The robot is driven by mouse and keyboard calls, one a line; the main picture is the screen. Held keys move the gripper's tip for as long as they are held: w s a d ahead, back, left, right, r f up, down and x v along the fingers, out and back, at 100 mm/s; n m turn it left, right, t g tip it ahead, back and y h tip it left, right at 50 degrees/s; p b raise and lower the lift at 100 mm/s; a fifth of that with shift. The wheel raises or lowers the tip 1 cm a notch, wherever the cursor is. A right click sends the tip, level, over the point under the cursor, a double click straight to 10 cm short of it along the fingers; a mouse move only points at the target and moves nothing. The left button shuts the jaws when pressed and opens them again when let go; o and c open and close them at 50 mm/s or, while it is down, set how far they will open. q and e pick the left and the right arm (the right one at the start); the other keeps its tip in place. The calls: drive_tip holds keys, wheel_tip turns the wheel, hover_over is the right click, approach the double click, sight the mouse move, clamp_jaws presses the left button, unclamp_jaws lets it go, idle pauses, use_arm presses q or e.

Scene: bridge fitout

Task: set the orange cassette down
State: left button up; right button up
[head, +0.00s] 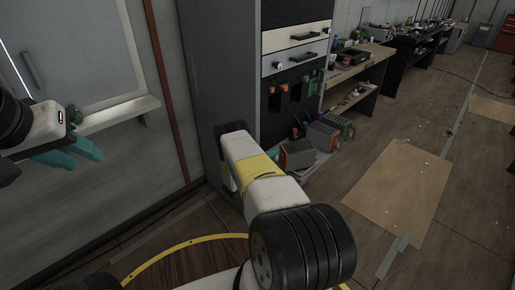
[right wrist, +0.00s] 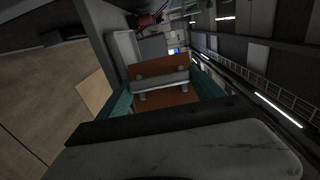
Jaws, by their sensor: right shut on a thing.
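The orange cassette (right wrist: 160,65) is in my right gripper (right wrist: 163,88), seen in the right wrist view. It is an orange block with a grey bar handle across its face, and the teal fingers are on either side of it.
The dark cabinet (head: 290,110) has drawers and a low shelf with several grey and orange boxes (head: 299,153) beside my right arm. A narrow wall ledge (head: 115,114) is near my left gripper. A brown board (head: 400,190) lies on open floor at right.

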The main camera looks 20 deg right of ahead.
drive_tip(key=o, duration=1.7)
drive_tip(key=shift+f, duration=0.2)
drive_tip(key=o, duration=0.4)
drive_tip(key=shift+r, duration=0.1)
